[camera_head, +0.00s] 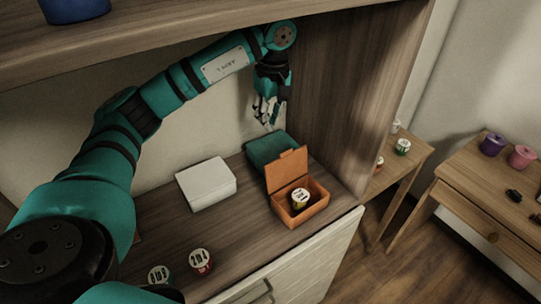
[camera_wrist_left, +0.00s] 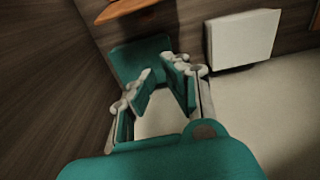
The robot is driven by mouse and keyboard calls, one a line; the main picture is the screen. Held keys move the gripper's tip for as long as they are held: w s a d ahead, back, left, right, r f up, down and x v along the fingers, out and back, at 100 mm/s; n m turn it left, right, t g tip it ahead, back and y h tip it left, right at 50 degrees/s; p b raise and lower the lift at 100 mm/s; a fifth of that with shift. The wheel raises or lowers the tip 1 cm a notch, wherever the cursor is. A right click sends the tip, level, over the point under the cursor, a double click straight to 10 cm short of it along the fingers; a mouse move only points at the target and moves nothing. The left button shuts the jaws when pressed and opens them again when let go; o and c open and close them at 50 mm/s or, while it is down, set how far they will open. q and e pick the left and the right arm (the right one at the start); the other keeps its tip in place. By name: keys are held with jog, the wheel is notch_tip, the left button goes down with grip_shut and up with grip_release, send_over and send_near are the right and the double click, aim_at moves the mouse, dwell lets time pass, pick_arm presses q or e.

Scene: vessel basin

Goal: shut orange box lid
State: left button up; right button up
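The orange box (camera_head: 308,212) stands at the right end of the shelf, with a labelled can (camera_head: 299,198) inside it. Its orange lid (camera_head: 286,170) is open and stands up at the box's back side. An orange piece, probably the lid, shows at the top edge of the left wrist view (camera_wrist_left: 128,9). My left gripper (camera_head: 267,117) hangs above and behind the lid, apart from it. Its fingers are spread with an empty gap between them, as the left wrist view shows (camera_wrist_left: 162,90). My right gripper is not in view.
A teal box (camera_head: 268,149) sits right behind the orange box, below my left gripper. A white box (camera_head: 206,183) lies to the left. Two cans (camera_head: 201,262) stand near the shelf's front. A wooden side wall (camera_head: 335,90) rises at the right. The shelf middle is clear.

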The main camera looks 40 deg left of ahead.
aim_at(285, 166)
pick_arm(q)
jog(key=shift+w+a+f, duration=0.1)
jog(key=shift+a+f, duration=0.1)
jog(key=shift+a, duration=0.25)
jog(key=shift+w+a+f, duration=0.1)
jog(key=shift+a+f, duration=0.05)
jog(key=shift+a, duration=0.25)
grip_shut()
jog(key=f+p, duration=0.3)
jog(key=f, duration=0.5)
jog(key=shift+a+f, duration=0.15)
jog(key=shift+a, duration=0.05)
jog(key=d+p, duration=0.1)
jog(key=d, duration=0.1)
jog(key=s+d+p, duration=0.1)
jog(key=shift+d+r+p, duration=0.2)
jog(key=shift+d+p, duration=0.1)
jog(key=shift+d, duration=0.05)
jog(key=shift+a, duration=0.1)
